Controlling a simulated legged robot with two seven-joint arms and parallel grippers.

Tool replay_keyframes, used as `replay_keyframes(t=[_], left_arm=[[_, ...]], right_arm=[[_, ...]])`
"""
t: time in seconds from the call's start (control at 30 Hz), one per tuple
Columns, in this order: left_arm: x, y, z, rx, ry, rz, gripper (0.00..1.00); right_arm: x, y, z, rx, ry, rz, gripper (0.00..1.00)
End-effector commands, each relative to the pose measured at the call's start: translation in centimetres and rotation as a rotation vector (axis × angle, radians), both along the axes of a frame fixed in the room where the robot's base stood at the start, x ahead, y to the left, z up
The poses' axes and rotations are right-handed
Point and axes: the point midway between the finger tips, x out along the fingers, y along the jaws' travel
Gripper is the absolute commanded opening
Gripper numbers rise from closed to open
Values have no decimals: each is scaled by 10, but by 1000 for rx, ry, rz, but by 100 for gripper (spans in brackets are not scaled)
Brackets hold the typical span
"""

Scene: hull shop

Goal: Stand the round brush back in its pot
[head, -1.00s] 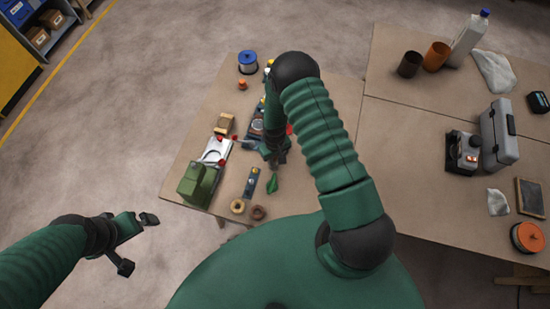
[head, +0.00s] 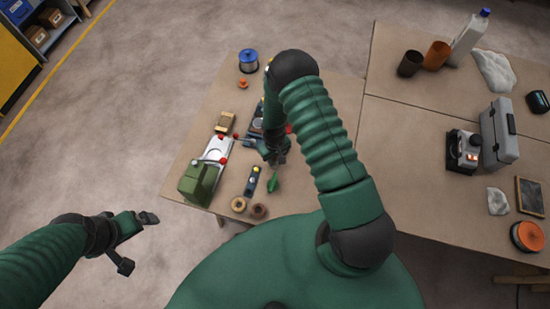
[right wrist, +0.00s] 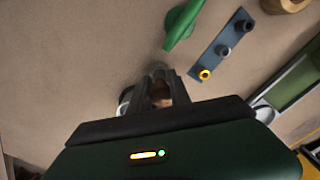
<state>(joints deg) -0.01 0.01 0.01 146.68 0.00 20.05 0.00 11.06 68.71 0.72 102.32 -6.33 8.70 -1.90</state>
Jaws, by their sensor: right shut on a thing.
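My right gripper (head: 277,158) is low over the left bench, partly hidden by my own arm in the head view. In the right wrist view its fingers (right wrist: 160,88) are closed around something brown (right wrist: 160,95). Only a little of it shows, so I cannot tell for sure that it is the round brush. A dark brown pot (head: 409,64) and an orange pot (head: 436,56) stand on the right bench; I cannot tell which is the brush's. My left gripper (head: 148,217) is away from the bench at the left, with no object visible in it; its jaw opening is unclear.
A green tool (head: 273,180) lies near my right gripper, beside a dark strip with knobs (right wrist: 221,46). A green box (head: 200,184), rings (head: 238,204) and a blue spool (head: 248,61) are also on this bench.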

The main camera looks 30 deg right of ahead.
Motion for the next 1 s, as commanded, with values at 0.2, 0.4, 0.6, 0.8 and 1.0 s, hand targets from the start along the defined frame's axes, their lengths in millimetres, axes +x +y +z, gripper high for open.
replay_keyframes(t=[0.2, 0.4, 0.6, 0.8, 1.0], left_arm=[[0, 0, 0, 0, 0, 0, 100], [0, 0, -3, 0, 0, 0, 100], [0, 0, -7, 0, 0, 0, 100], [0, 0, -7, 0, 0, 0, 100], [0, 0, -6, 0, 0, 0, 100]], right_arm=[[0, 0, 0, 0, 0, 0, 0], [0, 0, -4, 0, 0, 0, 0], [0, 0, -8, 0, 0, 0, 0], [0, 0, -8, 0, 0, 0, 33], [0, 0, -8, 0, 0, 0, 33]])
